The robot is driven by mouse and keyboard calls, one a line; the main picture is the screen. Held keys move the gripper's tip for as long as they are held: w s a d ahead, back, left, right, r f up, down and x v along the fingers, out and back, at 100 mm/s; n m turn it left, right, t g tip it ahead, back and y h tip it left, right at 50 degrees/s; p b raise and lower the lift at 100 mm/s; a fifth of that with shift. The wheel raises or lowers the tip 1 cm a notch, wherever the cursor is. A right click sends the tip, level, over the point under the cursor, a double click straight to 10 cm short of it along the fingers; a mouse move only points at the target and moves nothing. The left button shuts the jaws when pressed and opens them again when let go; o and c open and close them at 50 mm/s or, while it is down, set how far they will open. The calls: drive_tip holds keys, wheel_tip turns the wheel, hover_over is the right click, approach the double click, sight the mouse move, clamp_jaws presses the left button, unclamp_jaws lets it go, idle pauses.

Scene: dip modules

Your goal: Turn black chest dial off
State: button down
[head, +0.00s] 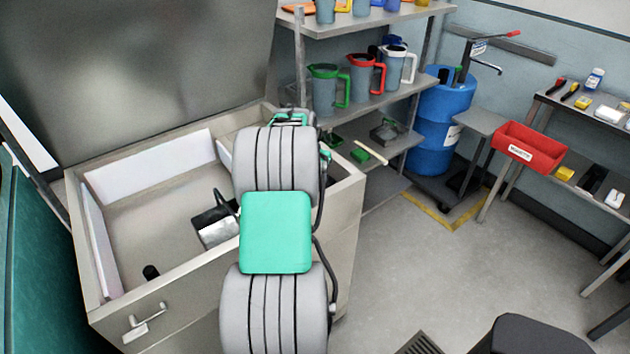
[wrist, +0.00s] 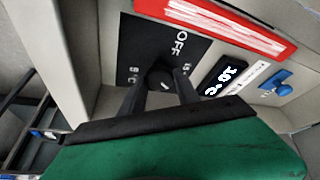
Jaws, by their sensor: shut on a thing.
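The chest (head: 190,303) stands open in the head view, with its lid raised behind it. My gripper reaches over its right side, and its fingers are hidden there by my arm. In the wrist view, the black dial (wrist: 162,76) sits on a dark square plate (wrist: 143,48) marked OFF at the top, with a smaller mark at each side. My gripper (wrist: 161,86) is shut on the dial, one finger at each side. The fingertips partly cover it, so I cannot tell clearly which mark it points to.
Beside the plate in the wrist view are a lit display (wrist: 224,86), a blue switch (wrist: 275,84) and a red strip (wrist: 215,25). In the head view, shelves with several jugs (head: 325,90), a blue barrel (head: 443,100) and a red bin (head: 530,147) stand beyond.

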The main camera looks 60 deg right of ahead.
drive_tip(key=n+t+b, duration=0.1)
drive_tip(key=n, duration=0.1)
drive_tip(key=n+t+b, duration=0.1)
drive_tip(key=n, duration=0.2)
drive_tip(key=shift+s+d+n+y, duration=0.1)
drive_tip(key=shift+s+n+y, duration=0.05)
drive_tip(key=shift+n+y, duration=0.15)
drive_tip(key=n+t, duration=0.1)
drive_tip(key=n, duration=0.1)
drive_tip(key=n+y, duration=0.1)
drive_tip(key=n, duration=0.2)
drive_tip(key=shift+s+d+t+y, duration=0.1)
drive_tip(key=shift+s+t+y, duration=0.05)
drive_tip(key=shift+t+y, duration=0.2)
drive_tip(key=n+p, duration=0.1)
drive_tip(key=n, duration=0.1)
drive_tip(key=n+y+p, duration=0.1)
drive_tip(key=n, duration=0.1)
drive_tip(key=n+y, duration=0.1)
drive_tip(key=shift+d+r+n+t+p, duration=0.15)
drive_tip(key=shift+r+n+t+p, duration=0.1)
drive_tip(key=shift+n+t+p, duration=0.15)
drive_tip(key=n+y+p, duration=0.1)
drive_tip(key=n+p, duration=0.2)
drive_tip(key=shift+f+n+y+p, duration=0.15)
drive_tip(key=shift+n+y+p, duration=0.2)
drive_tip(key=shift+n+p, duration=0.55)
drive_tip(key=shift+d+g, duration=0.1)
drive_tip(key=shift+g, duration=0.15)
